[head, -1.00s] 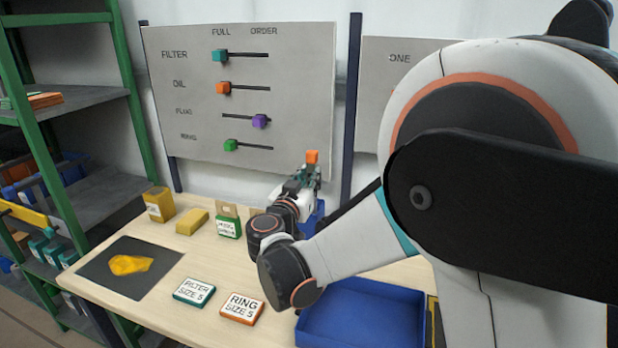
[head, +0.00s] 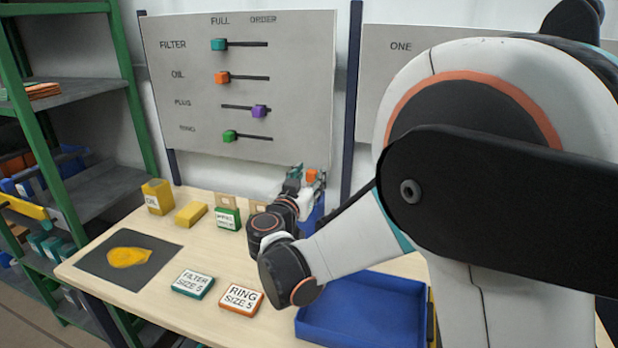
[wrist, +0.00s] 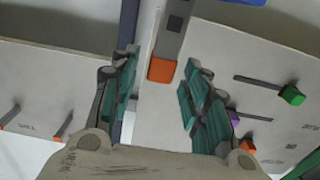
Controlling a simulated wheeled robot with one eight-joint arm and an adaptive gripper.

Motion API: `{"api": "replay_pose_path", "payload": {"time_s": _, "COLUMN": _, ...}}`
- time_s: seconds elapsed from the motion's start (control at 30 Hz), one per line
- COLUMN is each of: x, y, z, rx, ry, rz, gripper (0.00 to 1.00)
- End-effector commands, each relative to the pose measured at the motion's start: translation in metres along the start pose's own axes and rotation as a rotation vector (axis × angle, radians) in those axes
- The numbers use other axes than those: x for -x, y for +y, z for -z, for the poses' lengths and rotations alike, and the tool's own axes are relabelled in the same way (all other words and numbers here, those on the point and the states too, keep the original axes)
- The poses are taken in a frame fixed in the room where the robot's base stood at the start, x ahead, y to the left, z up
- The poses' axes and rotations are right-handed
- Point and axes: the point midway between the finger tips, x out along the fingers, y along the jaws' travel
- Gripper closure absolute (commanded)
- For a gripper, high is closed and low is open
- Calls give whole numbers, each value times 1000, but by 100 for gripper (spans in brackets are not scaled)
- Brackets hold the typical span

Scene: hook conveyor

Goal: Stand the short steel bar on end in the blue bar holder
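The short steel bar (wrist: 173,35) shows in the wrist view as a grey bar with an orange end (wrist: 162,68). The orange end also shows in the head view (head: 311,175), at the top. My gripper (wrist: 160,90) has its teal fingers spread on either side of the orange end, with gaps on both sides; it also shows in the head view (head: 308,176). A blue part, likely the bar holder (head: 314,216), shows behind my wrist, mostly hidden. A blue edge shows at the top of the wrist view (wrist: 240,2). I cannot tell how the bar's lower end sits.
A slider board (head: 240,90) stands behind the table.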

Motion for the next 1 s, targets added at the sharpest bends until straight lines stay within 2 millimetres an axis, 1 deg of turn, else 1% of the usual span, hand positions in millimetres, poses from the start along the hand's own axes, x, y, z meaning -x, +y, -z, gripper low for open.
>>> {"api": "replay_pose_path", "payload": {"time_s": 0.23, "x": 1, "y": 0, "z": 0, "rx": 0, "ry": -1, "rz": 0, "gripper": 57}}
{"api": "replay_pose_path", "payload": {"time_s": 0.37, "x": 9, "y": 0, "z": 0, "rx": 0, "ry": 0, "rz": 1, "gripper": 57}}
{"api": "replay_pose_path", "payload": {"time_s": 0.47, "x": 24, "y": -2, "z": 0, "rx": 0, "ry": 0, "rz": 3, "gripper": 57}}
{"api": "replay_pose_path", "payload": {"time_s": 0.7, "x": 74, "y": -1, "z": 0, "rx": 0, "ry": 0, "rz": 4, "gripper": 57}}
{"api": "replay_pose_path", "payload": {"time_s": 0.8, "x": 92, "y": -1, "z": 0, "rx": 0, "ry": 0, "rz": 4, "gripper": 57}}
{"api": "replay_pose_path", "payload": {"time_s": 0.9, "x": 106, "y": -1, "z": 0, "rx": 0, "ry": 0, "rz": 2, "gripper": 57}}
{"api": "replay_pose_path", "payload": {"time_s": 1.0, "x": 115, "y": -1, "z": 0, "rx": 0, "ry": 0, "rz": 1, "gripper": 57}}
